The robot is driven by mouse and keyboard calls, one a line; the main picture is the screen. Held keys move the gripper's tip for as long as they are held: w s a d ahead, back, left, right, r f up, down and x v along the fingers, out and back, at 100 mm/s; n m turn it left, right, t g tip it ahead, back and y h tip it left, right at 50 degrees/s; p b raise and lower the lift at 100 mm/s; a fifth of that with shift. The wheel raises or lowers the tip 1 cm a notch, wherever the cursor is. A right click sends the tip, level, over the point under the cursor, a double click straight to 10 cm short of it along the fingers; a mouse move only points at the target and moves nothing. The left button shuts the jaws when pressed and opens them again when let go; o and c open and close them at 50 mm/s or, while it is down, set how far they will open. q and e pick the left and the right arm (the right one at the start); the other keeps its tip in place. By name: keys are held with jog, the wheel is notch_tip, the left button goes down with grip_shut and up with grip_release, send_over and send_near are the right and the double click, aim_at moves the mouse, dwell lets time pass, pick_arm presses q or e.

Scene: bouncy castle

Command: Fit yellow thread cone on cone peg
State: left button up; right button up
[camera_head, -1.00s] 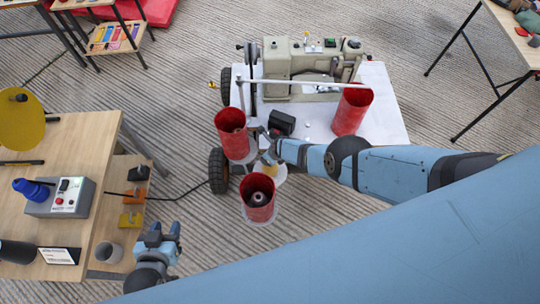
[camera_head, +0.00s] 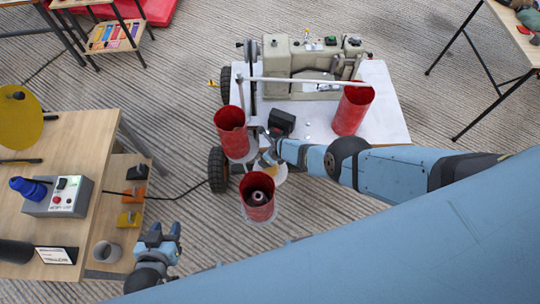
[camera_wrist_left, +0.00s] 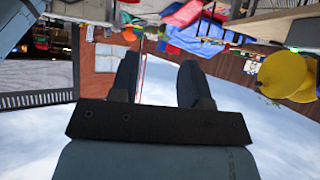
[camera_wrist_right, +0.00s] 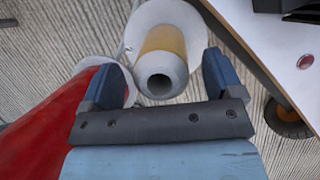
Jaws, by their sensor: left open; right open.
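The yellow thread cone (camera_wrist_right: 165,55) shows in the right wrist view, with a yellow band and a pale open end facing the camera. It stands over a white round disc (camera_wrist_right: 133,48). My right gripper (camera_wrist_right: 163,78) is open, with the cone between its fingers in the picture and a visible gap on the right side. In the head view my right gripper (camera_head: 268,158) covers most of the cone. I cannot make out the cone peg. My left gripper (camera_head: 161,232) is open and empty beside the wooden bench; its fingers also show in the left wrist view (camera_wrist_left: 158,78).
The sewing machine (camera_head: 310,68) sits on a white table (camera_head: 385,115). The wooden bench (camera_head: 80,145) holds a control box (camera_head: 68,195).

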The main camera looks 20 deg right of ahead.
jog(key=p+v, duration=1.3)
jog(key=p, duration=0.1)
jog(key=shift+r+p, duration=0.35)
jog(key=shift+p, duration=0.05)
jog(key=shift+s+d, duration=0.15)
